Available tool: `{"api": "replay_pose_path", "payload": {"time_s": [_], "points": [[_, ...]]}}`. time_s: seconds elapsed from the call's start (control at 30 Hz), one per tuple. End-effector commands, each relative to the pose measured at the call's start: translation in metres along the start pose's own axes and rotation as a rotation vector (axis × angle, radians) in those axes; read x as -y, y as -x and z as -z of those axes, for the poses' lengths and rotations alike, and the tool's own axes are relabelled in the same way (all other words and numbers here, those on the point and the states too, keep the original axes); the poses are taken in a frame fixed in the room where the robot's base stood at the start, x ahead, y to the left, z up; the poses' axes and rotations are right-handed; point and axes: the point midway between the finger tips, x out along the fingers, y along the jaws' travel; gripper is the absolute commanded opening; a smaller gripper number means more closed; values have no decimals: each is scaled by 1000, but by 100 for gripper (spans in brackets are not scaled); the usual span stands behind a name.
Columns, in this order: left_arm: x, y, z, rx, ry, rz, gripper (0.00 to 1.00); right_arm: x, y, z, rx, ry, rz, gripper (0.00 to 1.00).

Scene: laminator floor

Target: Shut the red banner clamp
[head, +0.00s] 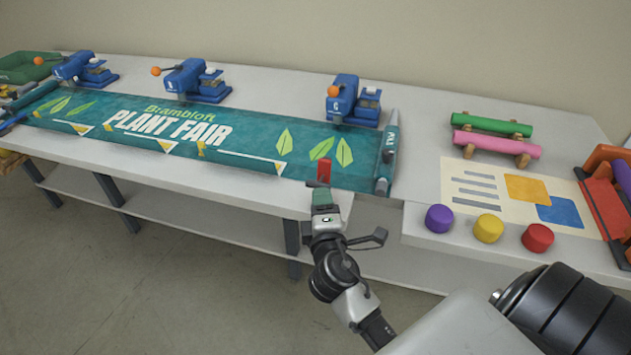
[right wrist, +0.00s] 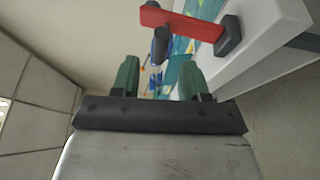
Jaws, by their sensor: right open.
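The red banner clamp (head: 323,170) is at the front edge of the table, by the right end of the green banner (head: 220,130). Its red lever appears to stand up from the edge. In the right wrist view the red lever (right wrist: 180,22) shows at the top, with a dark round bar and a dark end block. My right gripper (head: 322,196) is just in front of and below the clamp in the head view. Its two green fingers (right wrist: 160,78) are apart with nothing between them, and the lever appears beyond their tips. My left gripper is not in view.
Blue devices with orange knobs (head: 347,100) stand along the banner's back edge. On the right are green and pink rolls (head: 495,143), a printed sheet (head: 505,198), and purple, yellow and red round pieces (head: 488,228). A gap in the table front lies right of my gripper.

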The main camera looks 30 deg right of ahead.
Motion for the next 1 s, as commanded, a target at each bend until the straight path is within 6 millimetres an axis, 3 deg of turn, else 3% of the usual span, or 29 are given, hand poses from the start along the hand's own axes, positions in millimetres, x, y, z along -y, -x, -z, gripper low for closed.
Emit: {"api": "replay_pose_path", "payload": {"time_s": [0.1,0.3,0.7,0.77,1.0], "points": [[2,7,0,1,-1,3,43,-2,-24,0,0,2,-1,45],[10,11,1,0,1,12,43,-1,-51,0,-1,0,0,45],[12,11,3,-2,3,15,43,1,-60,0,-1,-1,1,45],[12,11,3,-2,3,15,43,1,-60,0,-1,-1,1,38],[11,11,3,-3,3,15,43,1,-60,0,-1,-2,2,2]]}}
